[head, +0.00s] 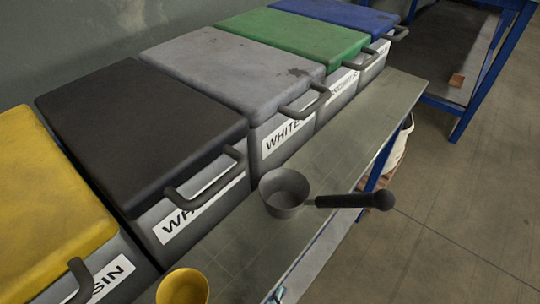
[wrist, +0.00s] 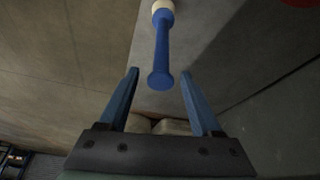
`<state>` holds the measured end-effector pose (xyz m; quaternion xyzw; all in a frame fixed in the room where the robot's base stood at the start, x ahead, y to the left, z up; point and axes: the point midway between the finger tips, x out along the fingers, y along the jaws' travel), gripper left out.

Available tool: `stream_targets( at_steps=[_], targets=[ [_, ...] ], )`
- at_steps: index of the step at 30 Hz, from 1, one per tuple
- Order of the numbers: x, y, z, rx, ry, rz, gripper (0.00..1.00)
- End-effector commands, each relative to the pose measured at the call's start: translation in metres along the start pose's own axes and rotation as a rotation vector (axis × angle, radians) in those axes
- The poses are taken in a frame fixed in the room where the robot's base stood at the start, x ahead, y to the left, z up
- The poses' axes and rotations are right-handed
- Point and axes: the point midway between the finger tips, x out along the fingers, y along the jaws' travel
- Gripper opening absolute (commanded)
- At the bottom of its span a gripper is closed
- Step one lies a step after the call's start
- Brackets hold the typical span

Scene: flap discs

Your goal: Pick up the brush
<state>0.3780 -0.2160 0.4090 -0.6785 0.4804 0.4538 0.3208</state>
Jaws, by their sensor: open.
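In the wrist view, a blue handle with a cream part at its far end (wrist: 161,45) looks like the brush; its far end is cut off by the top edge. My gripper (wrist: 159,74) is open and empty, its two blue fingers spread apart. The handle's rounded near end shows between the fingertips, with gaps on both sides. I cannot tell how far it is from them in depth. I make out neither the brush nor my gripper clearly in the head view.
Lidded bins, yellow (head: 42,190), black (head: 140,130), grey (head: 230,65), green (head: 295,38) and blue (head: 345,12), line a bench (head: 370,110). A dark-handled grey scoop (head: 284,195) and a yellow cup (head: 183,288) are in front. A blue-legged table (head: 490,70) stands at upper right.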

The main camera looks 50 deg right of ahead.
Motion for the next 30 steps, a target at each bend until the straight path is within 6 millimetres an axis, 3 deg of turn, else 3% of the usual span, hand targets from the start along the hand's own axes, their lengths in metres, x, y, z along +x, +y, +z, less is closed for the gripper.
stream_targets(
  at_steps=[16, 25, 30],
  targets=[
    [0.064, -0.003, 0.002, 0.0, 0.0, 0.0, 0.65],
    [0.068, -0.003, 0.0, -0.001, 0.0, -0.001, 0.65],
    [0.068, -0.003, 0.0, -0.001, 0.0, -0.001, 0.36]
  ],
)
